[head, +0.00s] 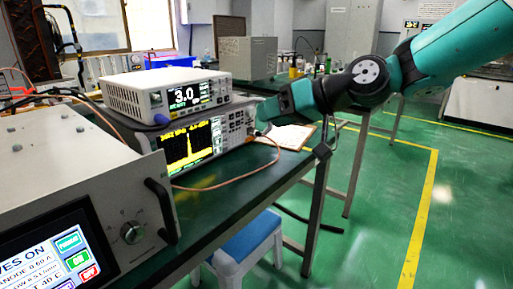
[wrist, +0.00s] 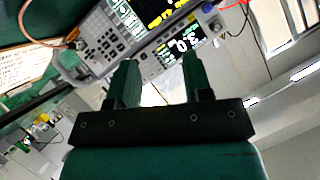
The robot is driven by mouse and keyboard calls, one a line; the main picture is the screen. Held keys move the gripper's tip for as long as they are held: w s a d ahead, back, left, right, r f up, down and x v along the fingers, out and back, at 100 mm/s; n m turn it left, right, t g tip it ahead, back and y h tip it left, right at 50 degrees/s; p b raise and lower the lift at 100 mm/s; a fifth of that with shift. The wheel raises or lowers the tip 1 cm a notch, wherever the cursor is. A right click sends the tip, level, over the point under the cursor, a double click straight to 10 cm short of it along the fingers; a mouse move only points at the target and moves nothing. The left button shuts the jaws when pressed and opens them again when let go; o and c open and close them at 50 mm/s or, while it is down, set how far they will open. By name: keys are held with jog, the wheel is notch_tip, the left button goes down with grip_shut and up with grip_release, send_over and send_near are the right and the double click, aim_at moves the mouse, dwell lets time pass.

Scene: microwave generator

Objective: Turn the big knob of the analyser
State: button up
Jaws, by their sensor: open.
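The analyser (head: 190,145) stands on the green bench, with a yellow trace on its screen. It also shows tilted at the top of the wrist view (wrist: 105,28), where its keypad side is partly visible. I cannot make out its big knob for sure in either view. My gripper (head: 264,114) is close to the analyser's right end in the head view and hides part of that area. In the wrist view my gripper (wrist: 160,75) shows two teal fingers spread apart with nothing between them.
A white meter reading 3.0 (head: 165,93) sits on top of the analyser. A large generator (head: 90,185) with a knob, handle and touchscreen stands at the near left. An orange cable (head: 225,184) loops in front of the analyser. A blue stool (head: 245,243) stands below the bench edge.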

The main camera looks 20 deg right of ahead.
jog(key=w+d+f+m+t+b, duration=0.2)
jog(key=w+d+f+t+b, duration=0.2)
jog(key=w+d+f+b, duration=0.15)
jog(key=m+t+b, duration=0.1)
jog(key=t+b, duration=0.2)
jog(key=b, duration=0.1)
send_near(253, 112)
jog(key=shift+y, duration=0.3)
jog(key=x, duration=0.9)
jog(key=shift+w+d+f, duration=0.15)
jog(key=shift+w, duration=0.05)
jog(key=shift+c, duration=0.2)
jog(key=c, duration=0.6)
jog(key=shift+f+n+b, duration=0.2)
jog(key=shift+n+b, duration=0.6)
jog(key=shift+b, duration=0.25)
jog(key=shift+r+n+b, duration=0.25)
jog(key=shift+n+b, duration=0.2)
jog(key=shift+n, duration=0.65)
